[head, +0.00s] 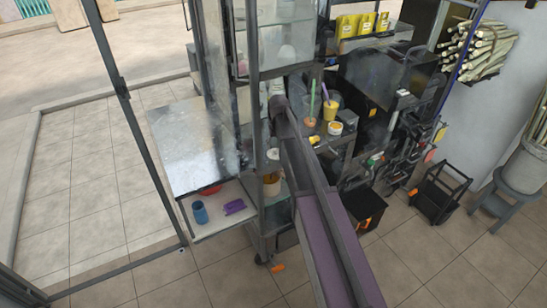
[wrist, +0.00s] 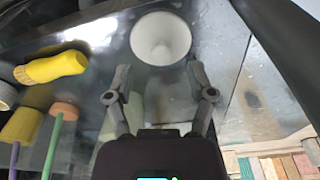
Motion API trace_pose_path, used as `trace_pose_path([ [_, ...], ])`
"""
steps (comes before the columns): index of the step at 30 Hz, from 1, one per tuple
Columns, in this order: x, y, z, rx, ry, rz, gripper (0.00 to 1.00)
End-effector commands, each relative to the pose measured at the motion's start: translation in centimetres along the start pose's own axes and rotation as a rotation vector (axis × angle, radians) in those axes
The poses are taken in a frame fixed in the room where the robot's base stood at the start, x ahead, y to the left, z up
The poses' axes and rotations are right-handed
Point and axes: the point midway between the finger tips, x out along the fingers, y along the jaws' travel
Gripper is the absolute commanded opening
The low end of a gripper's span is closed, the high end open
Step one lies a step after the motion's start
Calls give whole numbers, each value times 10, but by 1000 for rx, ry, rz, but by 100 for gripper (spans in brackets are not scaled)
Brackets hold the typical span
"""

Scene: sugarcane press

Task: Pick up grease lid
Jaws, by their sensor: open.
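A white round piece with a raised, narrowing centre (wrist: 161,38) lies on a dark, shiny surface in the wrist view. It looks like the grease lid, though I cannot be certain. My gripper (wrist: 158,76) is open, with its two fingers apart and nothing visible between them. The white piece is just beyond the fingertips, roughly centred between them. I cannot tell the height gap.
Left of my gripper are a yellow-handled item (wrist: 55,67), a green stick with a brown round end (wrist: 58,125) and a yellow cup (wrist: 20,125). The head view shows a white-rimmed tub (head: 335,128) and a glass-sided cabinet (head: 285,35) close to my arm.

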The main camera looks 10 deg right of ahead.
Motion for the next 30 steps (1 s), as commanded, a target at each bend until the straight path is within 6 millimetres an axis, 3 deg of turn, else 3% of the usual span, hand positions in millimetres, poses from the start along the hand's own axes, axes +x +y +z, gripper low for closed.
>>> trace_pose_path([
  [12, 34, -1, 0, 0, 0, 0, 70],
  [30, 36, -1, 0, 0, 0, 0, 70],
])
